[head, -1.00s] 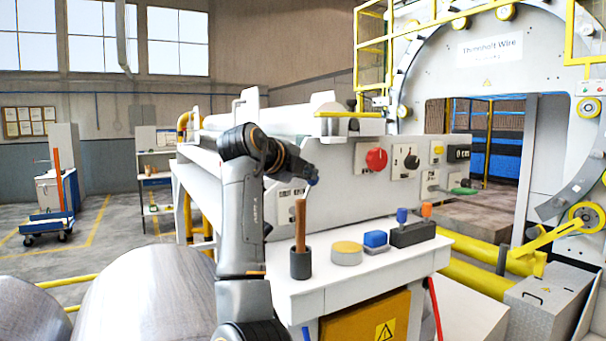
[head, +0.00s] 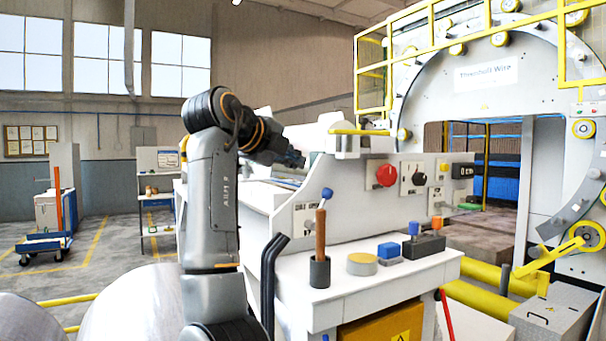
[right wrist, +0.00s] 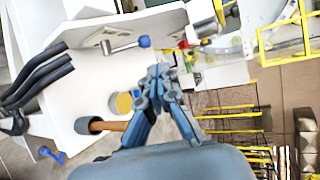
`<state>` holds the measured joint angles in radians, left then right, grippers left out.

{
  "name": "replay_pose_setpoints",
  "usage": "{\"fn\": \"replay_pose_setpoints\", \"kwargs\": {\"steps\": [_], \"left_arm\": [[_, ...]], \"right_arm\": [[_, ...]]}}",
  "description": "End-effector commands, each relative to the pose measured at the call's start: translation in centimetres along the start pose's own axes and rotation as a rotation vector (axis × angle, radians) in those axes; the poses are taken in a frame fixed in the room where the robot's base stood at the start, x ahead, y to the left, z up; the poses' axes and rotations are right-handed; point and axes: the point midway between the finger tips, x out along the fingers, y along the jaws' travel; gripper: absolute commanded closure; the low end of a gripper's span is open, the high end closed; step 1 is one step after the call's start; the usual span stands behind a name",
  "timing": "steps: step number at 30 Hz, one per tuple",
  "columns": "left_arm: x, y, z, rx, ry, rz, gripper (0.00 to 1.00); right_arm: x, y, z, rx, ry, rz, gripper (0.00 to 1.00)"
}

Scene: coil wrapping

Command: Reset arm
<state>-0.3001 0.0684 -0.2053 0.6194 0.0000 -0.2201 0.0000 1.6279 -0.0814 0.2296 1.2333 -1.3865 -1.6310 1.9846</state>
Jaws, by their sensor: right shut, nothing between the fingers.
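My right arm rises through the left middle of the head view. Its gripper (head: 297,160) is at the wrist's right end, in front of the white machine (head: 352,195), above and left of the blue-knobbed lever (head: 327,193). The fingers are small and dark there. In the right wrist view the two fingers of the right gripper (right wrist: 160,75) meet at their tips with nothing between them. The white bench and its items lie beyond. My left gripper is in neither view.
The bench (head: 310,308) carries a dark cup (head: 319,273) with a brown handle (head: 320,235), a yellow-topped round tin (head: 362,264) and a blue block (head: 388,249). Black bent tubes (head: 268,285) stand beside my arm. A metal coil (head: 130,310) lies at lower left.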

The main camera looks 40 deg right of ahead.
Motion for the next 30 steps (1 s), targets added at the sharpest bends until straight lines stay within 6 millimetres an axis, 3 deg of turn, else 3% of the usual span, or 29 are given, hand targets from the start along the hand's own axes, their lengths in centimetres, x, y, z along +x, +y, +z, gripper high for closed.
{"fn": "replay_pose_setpoints", "kwargs": {"steps": [7,19,22,26,30], "left_arm": [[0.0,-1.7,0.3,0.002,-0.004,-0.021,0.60],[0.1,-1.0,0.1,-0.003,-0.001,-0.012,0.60],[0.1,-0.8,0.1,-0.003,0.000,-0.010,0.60],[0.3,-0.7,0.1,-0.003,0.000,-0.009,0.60],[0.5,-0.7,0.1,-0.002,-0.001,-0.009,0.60]], "right_arm": [[-0.4,-0.1,-0.1,0.001,0.001,0.001,1.00],[-0.3,-0.1,0.0,0.000,0.001,0.001,1.00],[0.1,0.7,0.6,-0.037,-0.005,-0.004,1.00],[1.9,4.7,3.9,-0.220,-0.042,-0.026,1.00],[5.1,12.8,9.0,-0.547,-0.120,-0.061,1.00]]}}
